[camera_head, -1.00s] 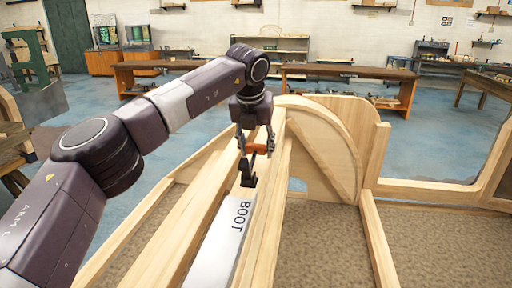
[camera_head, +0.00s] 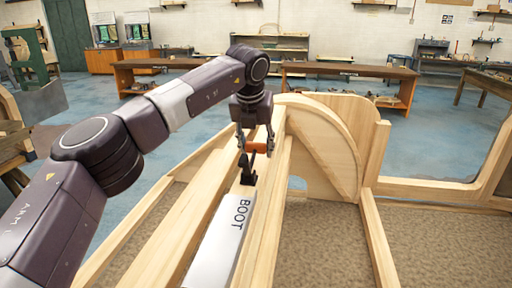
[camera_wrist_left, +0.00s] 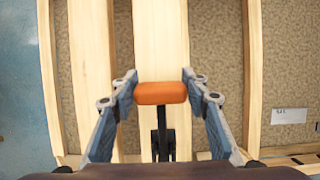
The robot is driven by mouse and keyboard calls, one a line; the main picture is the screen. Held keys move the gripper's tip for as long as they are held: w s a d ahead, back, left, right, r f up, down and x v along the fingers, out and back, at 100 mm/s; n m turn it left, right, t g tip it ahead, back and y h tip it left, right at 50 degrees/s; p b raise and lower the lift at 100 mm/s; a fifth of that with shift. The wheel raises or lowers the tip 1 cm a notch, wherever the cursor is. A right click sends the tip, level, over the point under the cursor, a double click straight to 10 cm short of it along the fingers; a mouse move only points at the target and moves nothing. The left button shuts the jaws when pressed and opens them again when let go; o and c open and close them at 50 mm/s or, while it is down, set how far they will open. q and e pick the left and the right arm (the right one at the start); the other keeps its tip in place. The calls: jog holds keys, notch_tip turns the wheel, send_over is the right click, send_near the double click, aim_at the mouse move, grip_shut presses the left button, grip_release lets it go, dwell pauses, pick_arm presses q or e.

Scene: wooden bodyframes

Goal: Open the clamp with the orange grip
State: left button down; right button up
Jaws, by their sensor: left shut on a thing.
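The clamp (camera_head: 248,172) is black with an orange grip (camera_head: 257,147) at its top. It stands at the far end of a white panel marked BOOT (camera_head: 228,230), between wooden rails. My left gripper (camera_head: 256,145) is above it with its fingers shut on the two ends of the orange grip. In the left wrist view the orange grip (camera_wrist_left: 161,93) lies crosswise between the fingertips. The black clamp arm (camera_wrist_left: 163,140) runs from it toward the bottom of that view. My right gripper is not in view.
Wooden frame rails (camera_head: 160,225) run along both sides of the panel. A curved wooden piece (camera_head: 325,140) rises just right of and beyond the gripper. Workbenches (camera_head: 345,75) stand at the back, with open blue floor before them.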

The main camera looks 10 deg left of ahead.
aim_at(253, 154)
pick_arm(q)
jog(key=shift+w+f, duration=0.1)
dwell(0.3)
jog(key=c, duration=1.4)
grip_release()
jog(key=o, duration=0.3)
jog(key=shift+w+f, duration=0.15)
jog(key=shift+w, duration=0.2)
jog(key=shift+s+r, duration=0.2)
jog(key=v, duration=1.1)
jog(key=shift+r, duration=0.3)
